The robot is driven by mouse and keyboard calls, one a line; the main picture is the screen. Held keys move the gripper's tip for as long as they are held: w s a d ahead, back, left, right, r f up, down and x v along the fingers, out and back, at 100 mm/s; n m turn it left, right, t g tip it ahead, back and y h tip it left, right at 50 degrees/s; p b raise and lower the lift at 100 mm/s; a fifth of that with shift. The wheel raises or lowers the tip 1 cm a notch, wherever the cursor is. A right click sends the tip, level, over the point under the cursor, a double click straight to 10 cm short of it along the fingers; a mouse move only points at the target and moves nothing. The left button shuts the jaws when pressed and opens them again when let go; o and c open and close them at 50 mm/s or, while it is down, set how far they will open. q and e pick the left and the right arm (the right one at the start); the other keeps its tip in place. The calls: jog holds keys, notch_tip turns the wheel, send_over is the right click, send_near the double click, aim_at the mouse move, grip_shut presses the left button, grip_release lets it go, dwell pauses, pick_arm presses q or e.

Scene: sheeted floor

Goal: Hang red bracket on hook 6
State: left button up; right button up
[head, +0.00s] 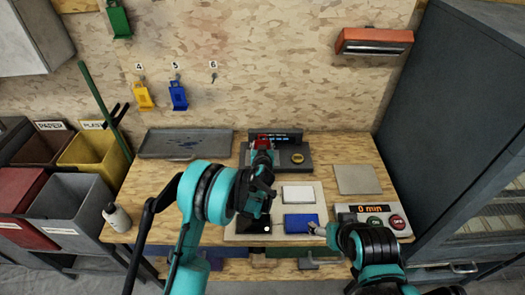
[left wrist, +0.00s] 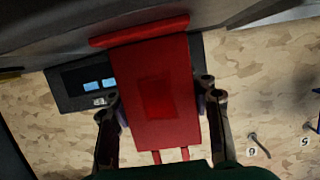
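The red bracket (left wrist: 160,95) lies between the two fingers of my left gripper (left wrist: 160,112), which touch its sides. In the head view the bracket (head: 262,142) is small and partly covered by my left gripper (head: 262,157), in front of the dark device at the back of the bench. Hook 6 (head: 213,76) is empty on the wall, up and left of the gripper; the left wrist view shows it too (left wrist: 259,140), to the right of the bracket. My right gripper (head: 325,232) is low over the bench beside a blue block; its fingers are unclear.
A yellow bracket (head: 143,96) hangs at hook 4 and a blue bracket (head: 178,95) at hook 5. A green one (head: 118,20) hangs higher. A grey tray (head: 185,143), the dark device (head: 295,158), a blue block (head: 300,223) and a timer box (head: 372,218) occupy the bench.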

pick_arm(q)
jog(key=shift+r, duration=0.15)
jog(key=shift+c, duration=0.2)
jog(key=shift+r+p, duration=1.45)
jog(key=shift+r, duration=1.45)
jog(key=shift+c, duration=0.3)
jog(key=shift+n+y, duration=0.7)
jog(key=shift+y, duration=0.2)
jog(key=s+a+r, duration=0.1)
jog(key=s+a, duration=0.1)
jog(key=s, duration=0.1)
jog(key=s+a+r, duration=0.2)
jog(key=s+a, duration=0.1)
jog(key=s+a+r, duration=0.2)
jog(key=s+a, duration=0.1)
jog(key=s, duration=0.1)
jog(key=shift+a+r, duration=0.1)
jog(key=shift+r, duration=0.1)
grip_shut()
jog(key=s+a+r+n+y, duration=0.1)
jog(key=s+a, duration=0.4)
jog(key=s, duration=0.2)
jog(key=s+a+r+n+y, duration=0.1)
jog(key=s+a, duration=0.3)
jog(key=s, duration=0.4)
jog(key=shift+a+r+g, duration=0.3)
jog(key=shift+a+r, duration=0.05)
jog(key=shift+r, duration=0.4)
